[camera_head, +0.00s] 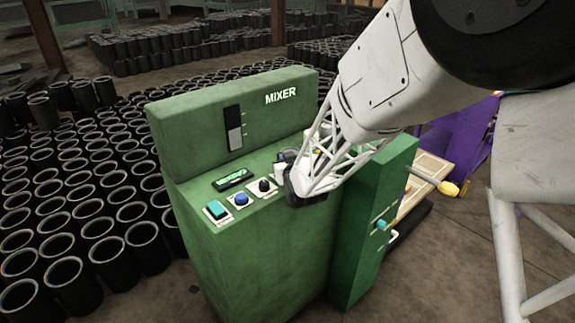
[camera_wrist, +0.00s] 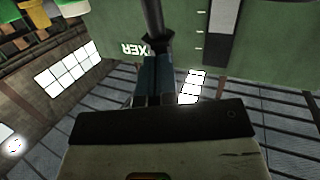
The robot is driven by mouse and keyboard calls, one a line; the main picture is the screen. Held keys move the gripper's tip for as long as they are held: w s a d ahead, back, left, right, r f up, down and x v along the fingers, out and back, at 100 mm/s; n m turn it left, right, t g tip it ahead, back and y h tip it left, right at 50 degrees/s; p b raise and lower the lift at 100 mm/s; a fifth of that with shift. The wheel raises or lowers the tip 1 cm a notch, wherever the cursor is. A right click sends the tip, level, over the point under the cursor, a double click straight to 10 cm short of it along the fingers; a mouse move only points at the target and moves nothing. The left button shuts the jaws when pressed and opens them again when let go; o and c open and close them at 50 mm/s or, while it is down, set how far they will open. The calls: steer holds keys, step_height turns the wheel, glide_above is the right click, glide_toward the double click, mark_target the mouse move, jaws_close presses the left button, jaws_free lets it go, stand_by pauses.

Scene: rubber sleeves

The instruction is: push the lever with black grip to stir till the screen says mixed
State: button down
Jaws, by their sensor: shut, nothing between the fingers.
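The green mixer (camera_head: 255,235) stands in the middle of the head view, with a small dark screen (camera_head: 233,178) on its sloped panel. The screen shows green lettering too small to read. My gripper (camera_head: 287,160) is over the right end of the panel. In the wrist view its blue-grey fingers (camera_wrist: 153,68) are shut and empty. A dark rod with a flared end (camera_wrist: 155,35), perhaps the lever with the black grip, comes down from the top edge close to the fingertips. I cannot tell whether they touch. In the head view my gripper hides that area.
A cyan button (camera_head: 216,210), a blue button (camera_head: 240,198) and a black knob (camera_head: 263,185) line the panel's front. A vertical gauge (camera_head: 234,128) is on the back panel. Black sleeves (camera_head: 90,205) crowd the left.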

steer(key=shift+w+a+r+n+g+h, duration=0.15)
steer(key=shift+w+a+n+g+h, duration=0.15)
steer(key=shift+w+a+g+h, duration=0.45)
steer(key=shift+s+d+y, duration=0.1)
steer(key=shift+s+y, duration=0.05)
steer(key=shift+y, duration=0.1)
steer(key=shift+w+a+r, duration=0.1)
steer(key=shift+w+a, duration=0.2)
steer(key=shift+s+r, duration=0.1)
steer(key=shift+s, duration=0.05)
steer(key=v, duration=1.4)
steer(key=shift+r, duration=0.4)
stand_by(0.3)
